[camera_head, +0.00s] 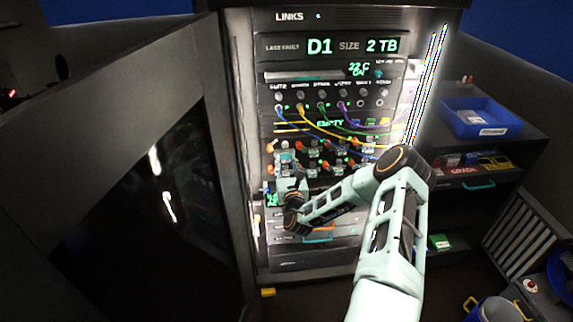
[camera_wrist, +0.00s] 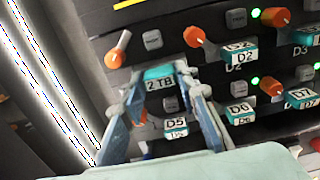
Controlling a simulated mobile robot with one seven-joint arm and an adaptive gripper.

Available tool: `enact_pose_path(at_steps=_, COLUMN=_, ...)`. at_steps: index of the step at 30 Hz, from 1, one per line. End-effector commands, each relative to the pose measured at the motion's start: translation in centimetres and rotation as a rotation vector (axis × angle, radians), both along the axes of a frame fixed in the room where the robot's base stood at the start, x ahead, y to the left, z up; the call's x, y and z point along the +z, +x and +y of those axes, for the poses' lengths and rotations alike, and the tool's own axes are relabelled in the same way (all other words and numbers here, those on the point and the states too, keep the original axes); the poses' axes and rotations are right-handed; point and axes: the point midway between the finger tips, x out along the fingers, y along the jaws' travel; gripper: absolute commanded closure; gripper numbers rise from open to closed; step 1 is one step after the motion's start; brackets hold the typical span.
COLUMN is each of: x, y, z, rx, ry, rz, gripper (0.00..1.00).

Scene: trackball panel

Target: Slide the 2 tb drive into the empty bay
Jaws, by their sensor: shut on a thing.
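The 2 TB drive (camera_wrist: 158,78) shows its teal handle and white label between my fingertips in the wrist view. My gripper (camera_wrist: 163,92) is shut on it; in the head view my gripper (camera_head: 285,165) is at the left end of the drive rows. The drive lies above the D5 drive (camera_wrist: 176,127) and left of the D2 drive (camera_wrist: 240,52) in the picture. The drive's body and the bay opening behind it are hidden, so I cannot tell how deep it sits. An orange lever (camera_wrist: 114,58) is up and left of it.
The cabinet's display (camera_head: 340,46) reads last fault D1, size 2 TB. Coloured cables (camera_head: 320,115) hang above the drive rows. A dark open door (camera_head: 150,190) stands left. A blue bin (camera_head: 480,118) sits on the right shelf. D6 (camera_wrist: 240,112) and D7 (camera_wrist: 298,98) are close by.

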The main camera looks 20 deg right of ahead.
Motion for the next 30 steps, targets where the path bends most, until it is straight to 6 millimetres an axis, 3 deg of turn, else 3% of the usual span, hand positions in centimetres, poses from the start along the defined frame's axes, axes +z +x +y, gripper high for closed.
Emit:
enact_pose_path(at_steps=23, x=0.1, y=1.9, z=-0.6, rx=-0.001, ry=0.0, rz=-0.004, gripper=0.95)
enact_pose_path(at_steps=24, x=0.1, y=1.8, z=-0.6, rx=-0.001, ry=0.0, rz=-0.003, gripper=0.67)
enact_pose_path(at_steps=28, x=0.1, y=1.8, z=-0.5, rx=0.0, ry=0.0, rz=-0.002, gripper=0.53)
enact_pose_path(at_steps=30, x=0.1, y=1.8, z=-0.5, rx=0.0, ry=0.0, rz=-0.002, gripper=0.51)
